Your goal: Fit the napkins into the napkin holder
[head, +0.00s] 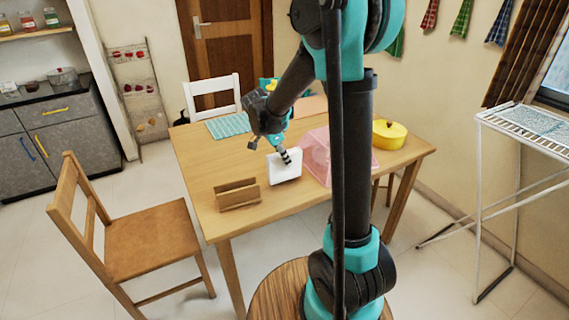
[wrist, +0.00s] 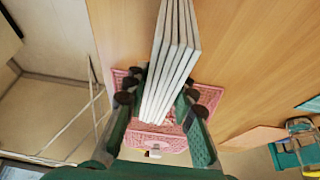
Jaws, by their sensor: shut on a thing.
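The wooden napkin holder (head: 237,194) stands on the near left part of the table, its slot seen from the front with nothing in it. My gripper (head: 286,157) is shut on a stack of white napkins (head: 285,169), to the right of the holder and apart from it. In the wrist view the several napkins (wrist: 176,45) are seen edge-on between my gripper's fingers (wrist: 160,97). In the head view their square face looks roughly upright and slightly tilted. I cannot tell whether their lower edge touches the table.
The wooden table (head: 205,165) has free room around the holder. A teal striped mat (head: 228,125) lies at the back. A wooden chair (head: 150,235) stands at left.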

